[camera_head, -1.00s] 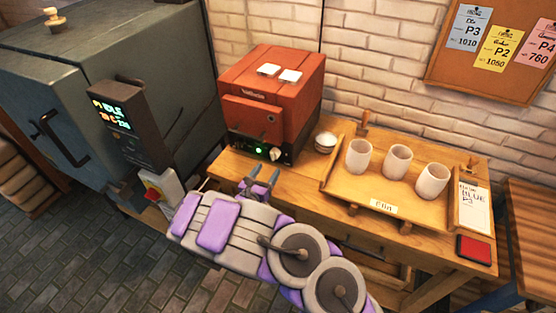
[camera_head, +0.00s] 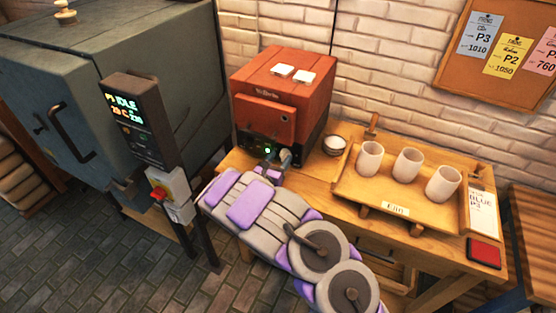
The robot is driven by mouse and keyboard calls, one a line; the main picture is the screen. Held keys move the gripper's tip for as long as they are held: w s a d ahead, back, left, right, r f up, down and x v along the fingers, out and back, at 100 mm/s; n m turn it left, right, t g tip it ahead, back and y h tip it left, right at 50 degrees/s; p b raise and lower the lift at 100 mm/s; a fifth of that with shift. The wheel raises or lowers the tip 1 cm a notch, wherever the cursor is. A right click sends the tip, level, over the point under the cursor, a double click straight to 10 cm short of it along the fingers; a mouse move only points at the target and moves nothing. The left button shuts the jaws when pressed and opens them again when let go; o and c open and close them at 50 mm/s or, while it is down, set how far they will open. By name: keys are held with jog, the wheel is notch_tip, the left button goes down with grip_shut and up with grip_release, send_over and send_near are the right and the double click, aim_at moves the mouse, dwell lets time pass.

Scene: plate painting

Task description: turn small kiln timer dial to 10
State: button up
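The small kiln (camera_head: 284,92) is a red box with a dark control strip along its lower front. A green light (camera_head: 267,150) glows on the strip. The timer dial is at the right part of this strip, largely covered by my gripper's fingers, so its setting cannot be read. My gripper (camera_head: 276,163) is right at the strip, in front of the dial. Its two fingers look apart. Whether they touch the dial or stand around it is too small to tell.
The kiln stands on a wooden table, with a small white bowl (camera_head: 334,145) beside it. A wooden tray (camera_head: 350,190) with three white cups is to the right. A large grey kiln (camera_head: 60,75) and its control post (camera_head: 140,118) with a red switch stand left.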

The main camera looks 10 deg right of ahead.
jog(key=shift+d, duration=0.9)
jog(key=c, duration=0.5)
jog(key=shift+a, duration=0.15)
jog(key=shift+c, duration=1.2)
jog(key=shift+a+f, duration=0.1)
jog(key=shift+a, duration=0.1)
jog(key=shift+c, duration=0.3)
jog(key=shift+m, duration=0.5)
jog(key=o, duration=1)
jog(key=shift+a, duration=0.15)
jog(key=shift+o, duration=0.2)
jog(key=shift+s, duration=0.1)
